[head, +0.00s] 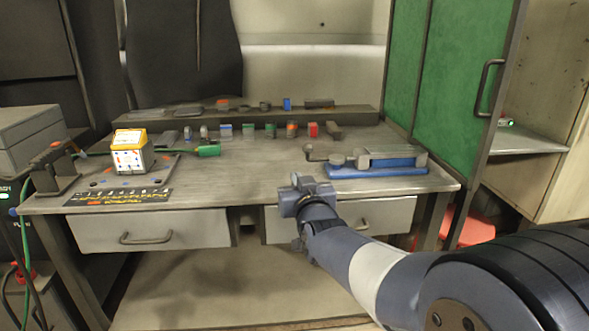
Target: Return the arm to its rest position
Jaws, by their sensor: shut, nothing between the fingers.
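My arm reaches in from the lower right of the head view. My gripper (297,182) is at its far end, in front of the workbench (235,178) near the bench's front edge. The gripper is shut and empty. Its fingers are small and partly hidden by the wrist. Whether it touches the bench edge cannot be told.
A blue-based device (378,171) lies right of my gripper. A white-and-yellow box (133,157) stands on the left. Several small coloured items line the bench's back. Two drawers (152,231) are closed below. A green cabinet door (455,75) stands at right. The middle benchtop is clear.

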